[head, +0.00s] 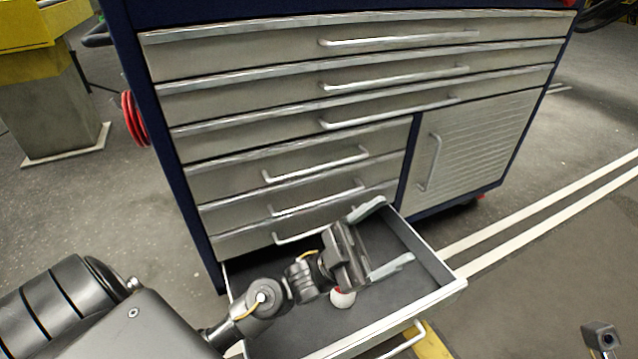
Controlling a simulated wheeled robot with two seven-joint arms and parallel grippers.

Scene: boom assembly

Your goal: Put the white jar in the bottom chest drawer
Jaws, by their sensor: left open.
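The bottom chest drawer (430,292) is pulled out from the tool chest, and its dark floor shows. A small white rounded thing (342,298), which looks like the white jar, is in the drawer, partly hidden behind my left gripper (383,238). My left gripper is over the drawer with its two fingers spread wide, pointing right. Nothing shows between the fingers. Whether the gripper touches the white thing I cannot tell.
The dark blue tool chest (168,170) has several shut drawers above the open one and a shut cabinet door (470,145) at right. A yellow-topped stand (55,105) is at far left.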

